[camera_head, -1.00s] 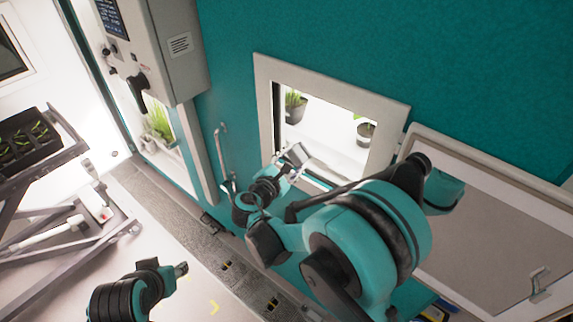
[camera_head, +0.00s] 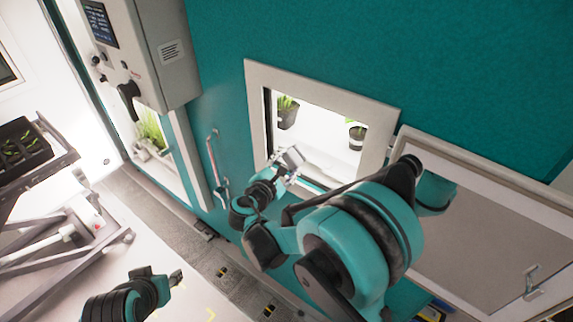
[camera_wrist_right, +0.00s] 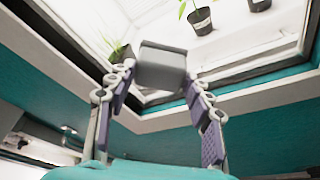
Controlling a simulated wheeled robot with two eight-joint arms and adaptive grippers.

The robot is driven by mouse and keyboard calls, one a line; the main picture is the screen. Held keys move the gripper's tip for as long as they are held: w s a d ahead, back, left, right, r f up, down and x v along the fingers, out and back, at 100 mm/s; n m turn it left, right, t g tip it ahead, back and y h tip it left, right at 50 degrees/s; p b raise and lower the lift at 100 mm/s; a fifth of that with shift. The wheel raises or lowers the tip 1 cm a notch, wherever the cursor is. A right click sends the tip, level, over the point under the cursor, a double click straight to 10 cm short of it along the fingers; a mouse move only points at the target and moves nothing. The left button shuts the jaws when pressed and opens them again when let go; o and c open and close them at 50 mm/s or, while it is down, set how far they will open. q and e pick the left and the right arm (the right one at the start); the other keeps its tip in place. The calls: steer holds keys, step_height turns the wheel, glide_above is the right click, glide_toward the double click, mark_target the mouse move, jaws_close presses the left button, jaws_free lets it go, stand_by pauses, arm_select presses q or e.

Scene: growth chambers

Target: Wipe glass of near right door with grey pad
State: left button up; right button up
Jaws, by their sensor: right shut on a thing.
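My right gripper (camera_head: 287,166) is shut on the grey pad (camera_head: 293,156), a small block, in front of the lit chamber opening. In the right wrist view the pad (camera_wrist_right: 162,67) sits between the fingertips, with the opening's lower frame behind it; I cannot tell if it touches anything. A framed door (camera_head: 480,240) with a grey pane stands swung open at the right, beside the opening, and my right arm hides part of it. My left gripper (camera_head: 176,278) is low at the left, away from the chamber; its jaws are too small to read.
Potted plants (camera_head: 287,112) stand inside the chamber behind the pale frame (camera_head: 258,120). A control box (camera_head: 165,50) and a vertical handle (camera_head: 213,165) are to the left. A cart with a seedling tray (camera_head: 22,145) stands at the far left. Floor between is clear.

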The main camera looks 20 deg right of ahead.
steer(key=shift+w+d, duration=0.5)
steer(key=shift+d, duration=0.1)
steer(key=shift+s, duration=0.1)
steer(key=shift+b, duration=1.1)
stand_by(0.5)
steer(key=shift+s+a+f, duration=0.1)
steer(key=shift+s+a, duration=0.25)
steer(key=shift+a, duration=0.3)
steer(key=s+a, duration=0.4)
steer(key=a, duration=0.1)
steer(key=shift+s+a+b, duration=0.25)
steer(key=shift+b, duration=0.15)
